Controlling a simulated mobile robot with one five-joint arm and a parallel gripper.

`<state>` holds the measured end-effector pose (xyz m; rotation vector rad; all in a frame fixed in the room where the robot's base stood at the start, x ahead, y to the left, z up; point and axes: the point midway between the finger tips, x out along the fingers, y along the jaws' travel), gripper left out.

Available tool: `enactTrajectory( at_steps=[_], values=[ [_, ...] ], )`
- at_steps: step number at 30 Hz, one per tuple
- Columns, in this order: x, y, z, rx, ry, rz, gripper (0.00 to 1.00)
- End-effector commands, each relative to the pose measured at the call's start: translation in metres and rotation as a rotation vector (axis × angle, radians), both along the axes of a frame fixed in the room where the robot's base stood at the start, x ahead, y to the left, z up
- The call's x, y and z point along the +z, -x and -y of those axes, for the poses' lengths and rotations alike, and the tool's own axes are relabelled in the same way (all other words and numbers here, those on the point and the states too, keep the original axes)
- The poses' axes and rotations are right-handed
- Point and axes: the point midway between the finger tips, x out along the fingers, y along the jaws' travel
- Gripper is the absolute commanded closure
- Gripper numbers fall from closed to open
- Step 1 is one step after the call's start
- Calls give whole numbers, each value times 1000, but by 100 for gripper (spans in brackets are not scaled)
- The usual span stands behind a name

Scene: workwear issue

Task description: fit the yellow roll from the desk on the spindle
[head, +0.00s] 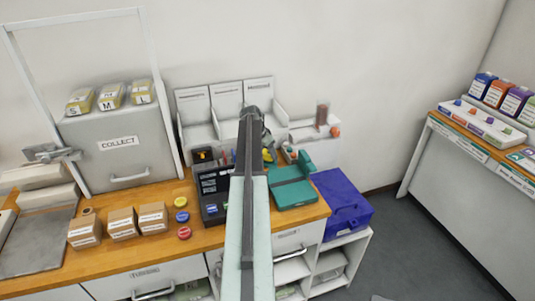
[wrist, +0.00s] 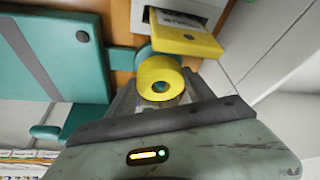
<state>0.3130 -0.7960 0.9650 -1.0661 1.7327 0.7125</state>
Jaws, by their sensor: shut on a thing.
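The yellow roll (wrist: 160,78) is a short ring with a round central hole, seen in the wrist view between my gripper's fingers. My gripper (wrist: 160,98) is shut on it, and the hole faces the camera. In the head view my gripper (head: 266,140) is above the back of the desk, and my arm hides much of what is there. A small yellow patch (head: 268,155) shows beside it, but I cannot tell whether this is the roll. I cannot make out the spindle for sure in either view.
In the wrist view a yellow flap (wrist: 188,38) on a white unit is close beyond the roll. Small boxes (head: 122,223) and coloured discs (head: 184,232) stand left.

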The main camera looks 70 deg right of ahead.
Motion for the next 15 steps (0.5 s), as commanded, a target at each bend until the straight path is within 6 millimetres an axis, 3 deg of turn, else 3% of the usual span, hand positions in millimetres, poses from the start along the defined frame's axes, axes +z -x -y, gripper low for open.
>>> enactTrajectory(
  at_steps=[15],
  values=[
    [-11, 0, 0, 0, 0, 0, 80]
  ],
)
